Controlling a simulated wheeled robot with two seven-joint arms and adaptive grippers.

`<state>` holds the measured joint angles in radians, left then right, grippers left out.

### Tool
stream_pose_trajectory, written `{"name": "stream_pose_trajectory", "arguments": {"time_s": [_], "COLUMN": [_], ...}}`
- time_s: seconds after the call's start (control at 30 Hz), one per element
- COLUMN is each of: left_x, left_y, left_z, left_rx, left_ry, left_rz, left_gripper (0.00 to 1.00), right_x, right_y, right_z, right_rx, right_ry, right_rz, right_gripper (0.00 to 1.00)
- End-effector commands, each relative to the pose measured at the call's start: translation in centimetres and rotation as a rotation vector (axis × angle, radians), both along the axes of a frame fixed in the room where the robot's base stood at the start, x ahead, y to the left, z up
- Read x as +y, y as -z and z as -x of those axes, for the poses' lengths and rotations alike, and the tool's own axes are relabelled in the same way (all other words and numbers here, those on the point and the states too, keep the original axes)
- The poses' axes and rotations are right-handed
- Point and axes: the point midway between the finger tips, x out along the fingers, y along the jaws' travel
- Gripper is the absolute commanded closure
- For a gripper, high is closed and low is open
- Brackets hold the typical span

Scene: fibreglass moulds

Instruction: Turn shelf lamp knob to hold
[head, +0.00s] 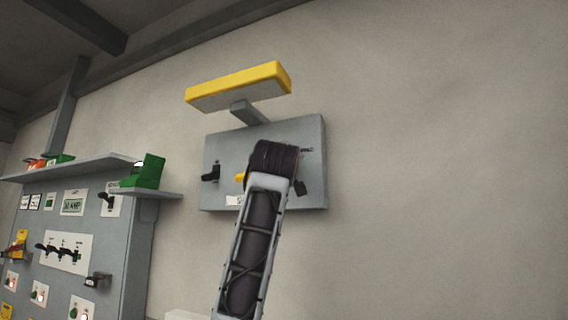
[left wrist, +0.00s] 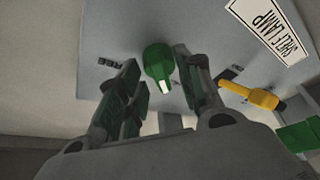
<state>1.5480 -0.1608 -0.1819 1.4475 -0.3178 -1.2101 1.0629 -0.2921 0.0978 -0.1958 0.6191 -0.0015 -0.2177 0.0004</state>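In the left wrist view a green knob (left wrist: 157,60) with a white mark sits on a grey panel (left wrist: 110,30). Its white mark points toward the lower part of the picture. My left gripper (left wrist: 158,68) is open, with a finger on either side of the knob; I cannot tell whether they touch it. A white "shelf lamp" label (left wrist: 270,28) and the word "free" (left wrist: 110,63) show on the panel. In the head view my left arm covers the middle of the grey panel (head: 312,140), hiding the green knob. My right gripper is not in view.
A yellow lamp (head: 240,85) juts out above the panel. A black fitting (head: 210,173) is at the panel's left. A shelf (head: 75,168) and control board (head: 120,250) stand left. The wall right is bare.

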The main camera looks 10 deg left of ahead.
Motion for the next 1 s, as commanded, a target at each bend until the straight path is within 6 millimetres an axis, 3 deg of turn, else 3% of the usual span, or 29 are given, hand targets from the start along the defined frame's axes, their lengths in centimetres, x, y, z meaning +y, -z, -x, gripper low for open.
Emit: {"name": "stream_pose_trajectory", "arguments": {"time_s": [1.0], "left_x": [-0.9], "left_y": [2.7], "left_z": [9.5], "left_rx": [0.0], "left_ry": [0.001], "left_rz": [0.002], "left_gripper": [0.64], "right_x": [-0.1], "right_y": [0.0], "right_z": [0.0], "right_rx": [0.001], "right_ry": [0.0], "right_rz": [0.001], "right_gripper": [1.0]}}
